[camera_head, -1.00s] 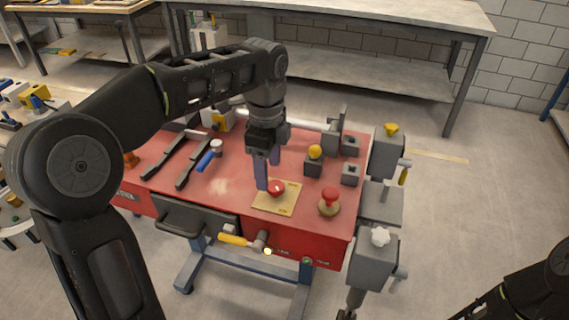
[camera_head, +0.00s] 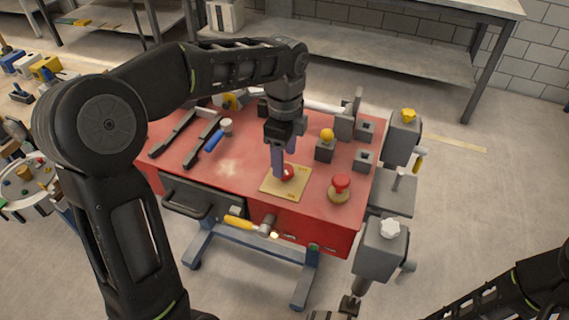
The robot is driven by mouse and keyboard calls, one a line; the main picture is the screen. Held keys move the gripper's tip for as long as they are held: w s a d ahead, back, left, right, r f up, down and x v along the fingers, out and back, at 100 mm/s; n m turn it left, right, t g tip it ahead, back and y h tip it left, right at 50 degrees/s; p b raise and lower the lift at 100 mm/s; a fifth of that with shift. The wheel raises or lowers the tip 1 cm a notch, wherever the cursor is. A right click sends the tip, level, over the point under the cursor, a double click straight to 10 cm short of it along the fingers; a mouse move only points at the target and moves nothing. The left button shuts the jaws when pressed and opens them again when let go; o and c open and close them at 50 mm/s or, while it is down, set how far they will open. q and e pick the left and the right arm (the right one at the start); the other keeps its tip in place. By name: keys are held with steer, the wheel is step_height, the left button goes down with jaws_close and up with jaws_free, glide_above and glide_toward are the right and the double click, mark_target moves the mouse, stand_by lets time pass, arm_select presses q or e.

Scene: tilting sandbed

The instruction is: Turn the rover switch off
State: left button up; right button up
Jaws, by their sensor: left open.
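A red round knob (camera_head: 288,173) sits on a yellow plate (camera_head: 283,188) on the red bench top. It seems to be the rover switch, but its label is too small to read. My left gripper (camera_head: 284,162) is open and points down over the plate. Its near finger stands at the left edge of the knob and covers part of it. The other finger is behind the knob; I cannot tell whether either touches. My right arm (camera_head: 540,285) shows at the lower right; its gripper is not clearly in view.
A red mushroom button (camera_head: 341,185) stands right of the plate. A yellow-topped grey block (camera_head: 326,147) is behind it. A blue-handled tool (camera_head: 213,137) lies to the left. Grey boxes (camera_head: 380,249) flank the bench's right side. A yellow handle (camera_head: 238,222) sticks out in front.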

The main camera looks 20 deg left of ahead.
arm_select(q)
steer(key=shift+f, duration=1.6)
steer(key=shift+c, duration=0.3)
jaws_close()
